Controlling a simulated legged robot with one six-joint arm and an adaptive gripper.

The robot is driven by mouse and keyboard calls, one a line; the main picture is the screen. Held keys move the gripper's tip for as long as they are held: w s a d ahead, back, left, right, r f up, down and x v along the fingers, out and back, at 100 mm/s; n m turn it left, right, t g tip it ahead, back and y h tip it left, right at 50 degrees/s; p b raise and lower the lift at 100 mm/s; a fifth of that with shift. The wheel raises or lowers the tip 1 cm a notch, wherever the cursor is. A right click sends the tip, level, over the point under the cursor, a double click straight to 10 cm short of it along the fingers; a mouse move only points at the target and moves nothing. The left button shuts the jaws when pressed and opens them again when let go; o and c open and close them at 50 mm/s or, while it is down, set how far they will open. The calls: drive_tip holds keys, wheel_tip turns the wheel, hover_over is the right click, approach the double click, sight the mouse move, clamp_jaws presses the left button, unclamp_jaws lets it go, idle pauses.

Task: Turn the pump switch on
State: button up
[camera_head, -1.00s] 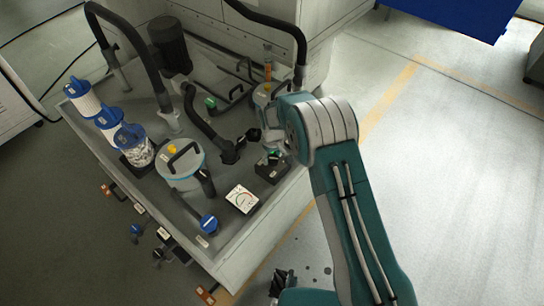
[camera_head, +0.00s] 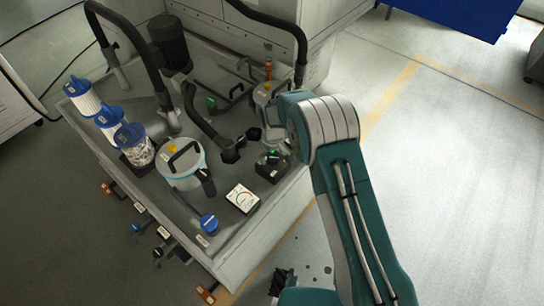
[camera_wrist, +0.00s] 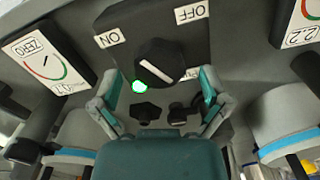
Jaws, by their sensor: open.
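The pump switch (camera_wrist: 158,60) is a black rotary knob with a white line on a dark panel in the wrist view. An ON label (camera_wrist: 107,38) and an OFF label (camera_wrist: 189,12) sit at its far side. The white line slants and I cannot tell for sure which label it marks. A green lamp (camera_wrist: 139,87) beside the knob is lit. My gripper (camera_wrist: 161,90) is open, with one finger on each side and the knob just beyond the fingertips, apparently not touched. In the head view the dark switch box (camera_head: 271,169) stands near the tank edge; my gripper is mostly hidden by my arm.
A white gauge (camera_head: 242,198) stands beside the switch box, with a blue-handled valve (camera_head: 208,223) farther left. A lidded canister (camera_head: 183,165), hoses and blue-capped filters (camera_head: 137,148) crowd the tank. The floor on the right is open.

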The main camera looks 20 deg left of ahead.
sight(272, 156)
wheel_tip(272, 156, up, 11)
drive_tip(key=shift+r, duration=0.2)
idle(0.5)
